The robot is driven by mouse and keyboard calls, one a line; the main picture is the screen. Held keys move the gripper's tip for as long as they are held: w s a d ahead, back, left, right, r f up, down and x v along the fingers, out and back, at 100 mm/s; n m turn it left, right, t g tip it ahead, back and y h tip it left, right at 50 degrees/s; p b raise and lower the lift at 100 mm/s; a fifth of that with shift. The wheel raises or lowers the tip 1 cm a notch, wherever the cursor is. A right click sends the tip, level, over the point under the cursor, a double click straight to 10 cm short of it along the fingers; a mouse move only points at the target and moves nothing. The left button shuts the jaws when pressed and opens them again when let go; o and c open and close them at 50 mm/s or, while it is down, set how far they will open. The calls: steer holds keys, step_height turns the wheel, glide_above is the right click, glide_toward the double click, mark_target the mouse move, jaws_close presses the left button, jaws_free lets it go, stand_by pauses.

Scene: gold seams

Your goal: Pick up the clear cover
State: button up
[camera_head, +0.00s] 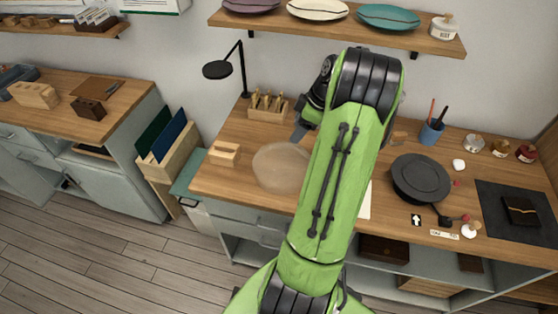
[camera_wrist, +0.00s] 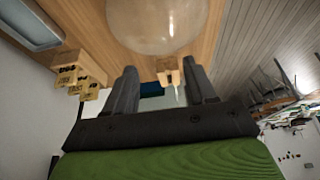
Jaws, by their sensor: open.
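The clear cover (camera_head: 280,168) is a see-through, rounded dome on the wooden workbench, left of my green arm. In the wrist view the cover (camera_wrist: 157,24) shows at the top, cut off by the frame edge, beyond my fingertips. My gripper (camera_wrist: 160,82) is open, with its two dark fingers apart and no held object visible between them. In the head view the gripper is mostly hidden behind my arm; a dark part of it shows just above the cover. The fingers appear apart from the cover.
A small wooden block (camera_head: 225,152) stands left of the cover, and a rack of gold-topped tools (camera_head: 268,107) behind it. A black desk lamp (camera_head: 217,70) rises at the back left. A dark round turntable (camera_head: 420,178) and a blue pen cup (camera_head: 432,132) are at right.

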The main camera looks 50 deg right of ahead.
mark_target(283, 150)
steer(key=x, duration=1)
steer(key=shift+w+f, duration=0.2)
steer(key=shift+f, duration=0.05)
steer(key=shift+s+r, duration=0.1)
steer(key=shift+c, duration=0.4)
jaws_close()
